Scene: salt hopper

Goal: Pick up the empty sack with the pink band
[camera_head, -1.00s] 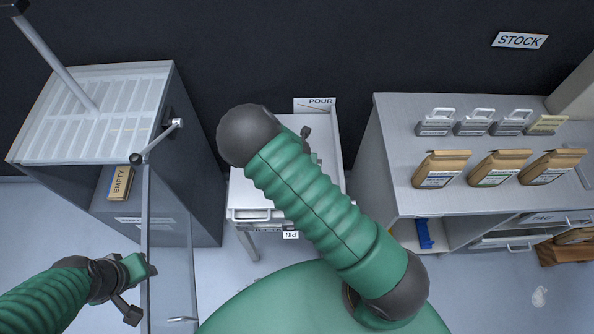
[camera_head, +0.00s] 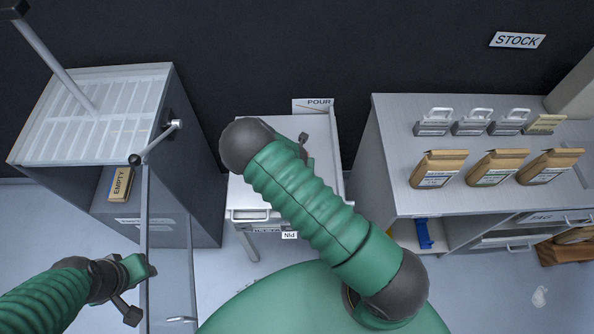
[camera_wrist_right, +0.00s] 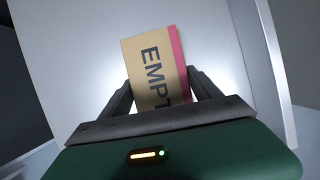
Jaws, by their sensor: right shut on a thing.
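In the right wrist view, a flat tan sack (camera_wrist_right: 157,62) marked "EMPT…" has a pink band (camera_wrist_right: 178,60) along its right edge. It stands between the two fingers of my right gripper (camera_wrist_right: 159,84), which is shut on it. Its lower end is hidden by the gripper. In the head view my right arm covers most of that gripper, and I cannot make out the held sack. Another tan sack marked "EMPTY" (camera_head: 120,184) lies in the left cabinet's opening; no pink shows on it. My left gripper (camera_head: 142,267) is at lower left, its jaws unclear.
The left cabinet (camera_head: 75,163) has a slotted top and a clear upright panel (camera_head: 166,250). The right counter (camera_head: 390,130) holds several brown bags and grey weights.

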